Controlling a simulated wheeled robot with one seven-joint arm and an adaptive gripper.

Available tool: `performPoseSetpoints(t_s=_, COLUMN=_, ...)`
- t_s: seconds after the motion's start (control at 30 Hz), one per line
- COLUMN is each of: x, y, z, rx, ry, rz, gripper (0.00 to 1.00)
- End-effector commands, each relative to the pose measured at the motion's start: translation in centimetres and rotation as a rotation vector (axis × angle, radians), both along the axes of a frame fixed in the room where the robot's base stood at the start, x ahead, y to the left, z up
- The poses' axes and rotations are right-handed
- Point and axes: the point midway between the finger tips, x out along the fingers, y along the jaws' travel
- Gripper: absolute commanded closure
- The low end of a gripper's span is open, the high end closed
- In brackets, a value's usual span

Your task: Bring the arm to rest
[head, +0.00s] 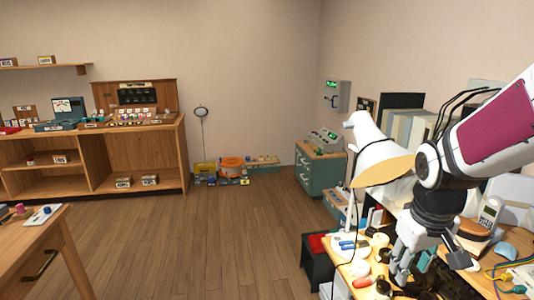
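My arm reaches in from the right edge in the head view, with its wrist bent down over the wooden workbench (345,271). My gripper (430,268) points down, low over the cluttered bench top. Its two fingers look spread apart, and I see nothing held between them. The fingertips are small and partly lost among dark items below, so I cannot tell whether they touch anything.
A white desk lamp (368,135) stands close to the left of my arm. A handset phone (489,213) and coloured cables (505,270) are to the right. A green cabinet (320,170) and wooden shelf unit (130,160) stand farther back. The middle floor is clear.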

Motion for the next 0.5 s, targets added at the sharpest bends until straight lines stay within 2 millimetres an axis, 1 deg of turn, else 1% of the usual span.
performPoseSetpoints(t_s=0.03, x=-1.5, y=1.0, z=2.2, rx=-0.008, ry=-0.021, rz=-0.004, gripper=0.64)
performPoseSetpoints(t_s=0.1, x=-3.5, y=2.1, z=4.2, rx=-0.008, ry=-0.040, rz=-0.020, gripper=0.64)
performPoseSetpoints(t_s=0.17, x=-5.3, y=3.0, z=5.8, rx=-0.004, ry=-0.057, rz=-0.035, gripper=0.64)
performPoseSetpoints(t_s=0.2, x=-6.5, y=3.7, z=6.8, rx=0.001, ry=-0.068, rz=-0.043, gripper=0.64)
performPoseSetpoints(t_s=0.27, x=-8.4, y=4.5, z=8.2, rx=0.011, ry=-0.087, rz=-0.055, gripper=0.64)
performPoseSetpoints(t_s=0.4, x=-12.7, y=6.4, z=10.7, rx=0.052, ry=-0.130, rz=-0.078, gripper=0.64)
performPoseSetpoints(t_s=0.5, x=-15.5, y=7.3, z=11.9, rx=0.086, ry=-0.153, rz=-0.089, gripper=0.64)
